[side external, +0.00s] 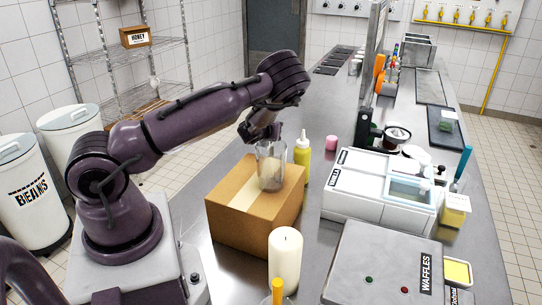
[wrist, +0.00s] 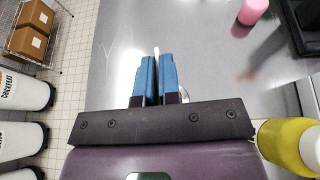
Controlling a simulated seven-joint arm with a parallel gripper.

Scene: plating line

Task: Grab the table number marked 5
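My gripper (side external: 262,132) is low over the counter, just above and behind a clear glass container (side external: 270,172) on a cardboard box in the side view. In the wrist view its two blue fingers (wrist: 157,78) are nearly together. A thin white piece (wrist: 156,50) shows edge-on between them and juts a little past the tips. It may be a table number card, but no face or digit shows. I cannot read a 5 anywhere in either view.
The cardboard box (side external: 230,215) stands on the steel counter, with a yellow bottle (side external: 302,160) and pink item (side external: 331,143) to its right.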

